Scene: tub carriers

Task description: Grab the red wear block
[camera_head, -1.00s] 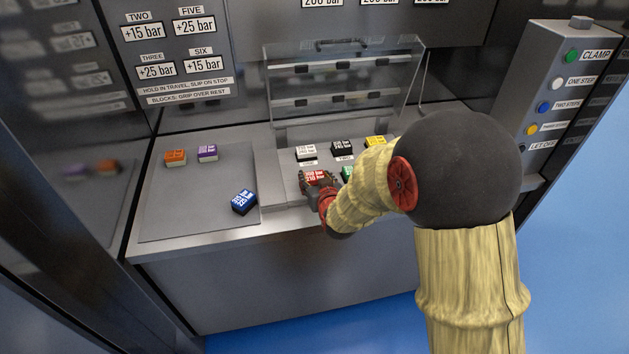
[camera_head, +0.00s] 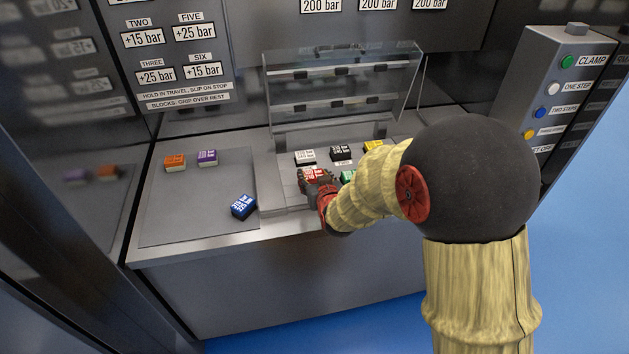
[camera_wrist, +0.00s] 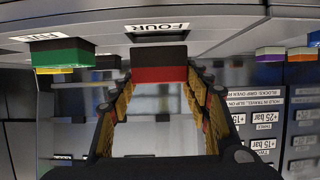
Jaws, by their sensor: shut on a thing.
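The red wear block (camera_head: 316,176) sits on the right-hand part of the bench, in the front row below the white block. In the wrist view the red block (camera_wrist: 159,73), with a dark base, lies between my fingertips, in front of a label reading FOUR. My gripper (camera_head: 314,183) is shut on the red block; it also shows in the wrist view (camera_wrist: 159,80) with a finger on each side of the block. In the head view my gripper and arm partly cover the block. I cannot tell whether it is clear of the surface.
A green block (camera_head: 347,176) stands close to the right. White (camera_head: 305,157), black (camera_head: 341,152) and yellow (camera_head: 373,145) blocks stand behind. A clear raised cover (camera_head: 345,85) stands at the back. Blue (camera_head: 243,206), orange (camera_head: 175,162) and purple (camera_head: 208,157) blocks lie on the left mat (camera_head: 190,210).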

